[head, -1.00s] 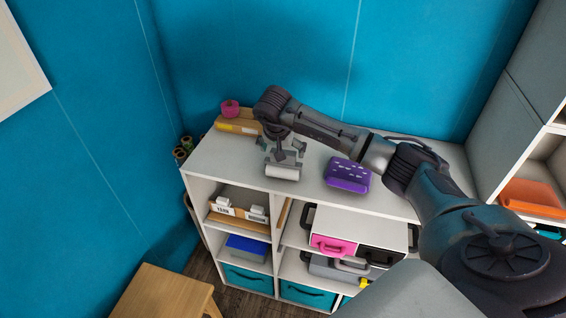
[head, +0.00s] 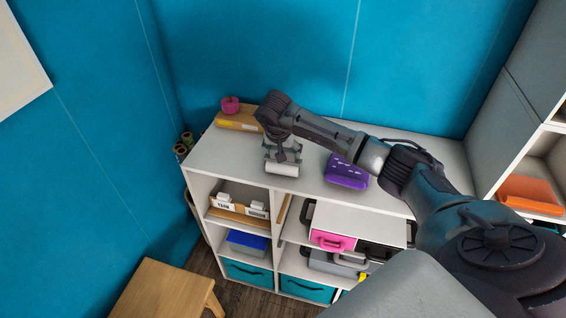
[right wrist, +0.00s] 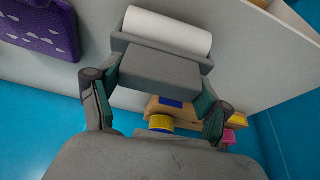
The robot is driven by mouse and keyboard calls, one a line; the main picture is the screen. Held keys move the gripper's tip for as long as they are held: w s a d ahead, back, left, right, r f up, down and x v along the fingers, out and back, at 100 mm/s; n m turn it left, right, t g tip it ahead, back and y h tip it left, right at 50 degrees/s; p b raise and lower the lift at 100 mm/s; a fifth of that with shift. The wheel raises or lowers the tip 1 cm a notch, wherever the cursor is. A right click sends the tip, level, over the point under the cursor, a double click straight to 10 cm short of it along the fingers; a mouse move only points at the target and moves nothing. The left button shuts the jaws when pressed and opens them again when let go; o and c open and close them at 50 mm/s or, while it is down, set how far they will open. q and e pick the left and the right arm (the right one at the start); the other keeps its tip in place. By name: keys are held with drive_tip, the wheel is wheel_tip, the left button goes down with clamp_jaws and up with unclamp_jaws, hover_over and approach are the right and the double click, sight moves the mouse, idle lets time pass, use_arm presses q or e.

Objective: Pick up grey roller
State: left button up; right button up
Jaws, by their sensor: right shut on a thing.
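The grey roller is a grey block-like body (right wrist: 160,72) with a white cylinder along one side. Its white cylinder (head: 282,169) shows in the head view at the front edge of the white shelf unit's top (head: 225,158). My right gripper (head: 283,151) is above it, pointing down. In the right wrist view the two fingers of my right gripper (right wrist: 158,85) press on opposite sides of the grey body. I cannot tell whether the roller touches the shelf top. My left gripper is not in view.
A purple patterned case (head: 346,171) lies to the right of the roller. A wooden tray (head: 236,119) with a pink roll (head: 230,104) is at the back left. Blue walls stand behind. A wooden stool (head: 168,289) is at lower left.

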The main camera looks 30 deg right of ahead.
drive_tip(key=shift+r+b, duration=0.35)
drive_tip(key=shift+r, duration=0.05)
drive_tip(key=r+b, duration=0.1)
drive_tip(key=d+r+b, duration=0.1)
drive_tip(key=r, duration=0.1)
drive_tip(key=shift+s+d+r, duration=0.1)
drive_tip(key=shift+d+r, duration=0.1)
drive_tip(key=shift+r, duration=0.1)
drive_tip(key=s+d+r+b, duration=0.2)
drive_tip(key=d+r+b, duration=0.2)
drive_tip(key=d, duration=0.6)
drive_tip(key=shift+s+r, duration=0.2)
drive_tip(key=shift+r, duration=1.1)
drive_tip(key=o, duration=0.9)
drive_tip(key=c, duration=1)
